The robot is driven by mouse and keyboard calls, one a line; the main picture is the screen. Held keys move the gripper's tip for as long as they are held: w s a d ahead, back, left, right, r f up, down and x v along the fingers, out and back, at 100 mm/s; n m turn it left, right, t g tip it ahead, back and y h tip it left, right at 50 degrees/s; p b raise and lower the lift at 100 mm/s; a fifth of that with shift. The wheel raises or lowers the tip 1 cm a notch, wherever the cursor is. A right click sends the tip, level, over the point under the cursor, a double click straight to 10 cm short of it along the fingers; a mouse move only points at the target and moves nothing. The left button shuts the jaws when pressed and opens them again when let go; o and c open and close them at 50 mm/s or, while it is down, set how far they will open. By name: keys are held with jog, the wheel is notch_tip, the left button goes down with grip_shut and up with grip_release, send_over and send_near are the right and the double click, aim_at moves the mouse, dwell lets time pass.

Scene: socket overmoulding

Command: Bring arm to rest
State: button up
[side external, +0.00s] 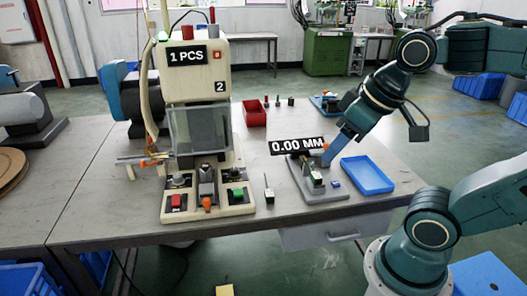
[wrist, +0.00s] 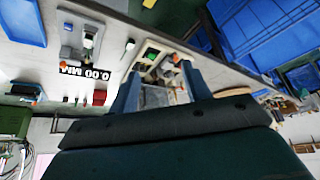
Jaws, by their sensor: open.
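My gripper (side external: 330,155) is in the side external view, above and behind the grey measuring fixture (side external: 318,185) with the "0.00 MM" sign (side external: 298,145). From this angle I cannot tell how far it is from the fixture. In the wrist view my gripper (wrist: 161,70) has its two blue-grey fingers spread apart, with nothing held between them. Past the fingers the base of the cream moulding machine (wrist: 152,50) shows. The measuring fixture (wrist: 84,40) shows at upper left there, apart from the fingers.
The cream moulding machine (side external: 197,55) stands left on the grey table (side external: 120,220). A blue tray (side external: 367,175) lies right of the fixture, near the table's right end. A red bin (side external: 255,113) and several small parts are at the back.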

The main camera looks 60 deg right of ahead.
jog(key=shift+s+a+f, duration=0.1)
jog(key=shift+s+a, duration=0.2)
jog(key=shift+s, duration=0.25)
